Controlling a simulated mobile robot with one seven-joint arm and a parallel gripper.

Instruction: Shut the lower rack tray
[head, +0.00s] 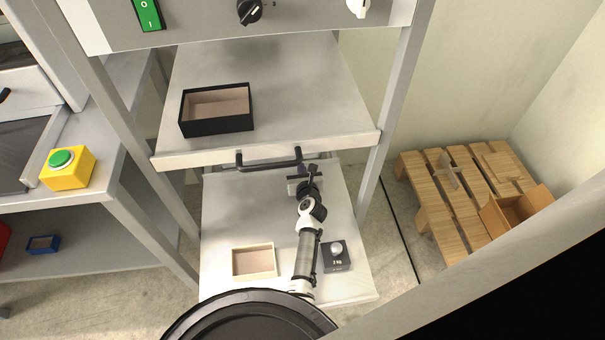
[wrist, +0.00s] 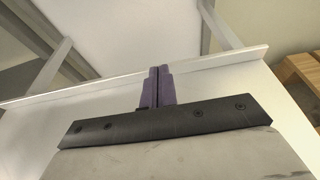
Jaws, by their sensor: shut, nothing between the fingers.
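The lower rack tray (head: 225,220) is a pale metal sheet that sticks out of the frame toward me. On it are a cream open box (head: 254,262) at the front left and a dark block (head: 336,256) with a round knob at the right. My gripper (head: 303,168) is above the far part of this tray, just below the upper tray's black handle in the picture; I cannot tell whether it touches anything. In the wrist view its purple fingers (wrist: 156,84) are together and empty, pointing toward a pale rimmed panel. My arm hides part of the lower tray.
The upper tray (head: 310,90) carries a black open box (head: 216,108) and has a black bar handle (head: 268,159). A rack post (head: 392,110) stands at right. A yellow button box (head: 68,168) is on the left bench. A wooden pallet (head: 470,190) holds a cardboard box (head: 515,207).

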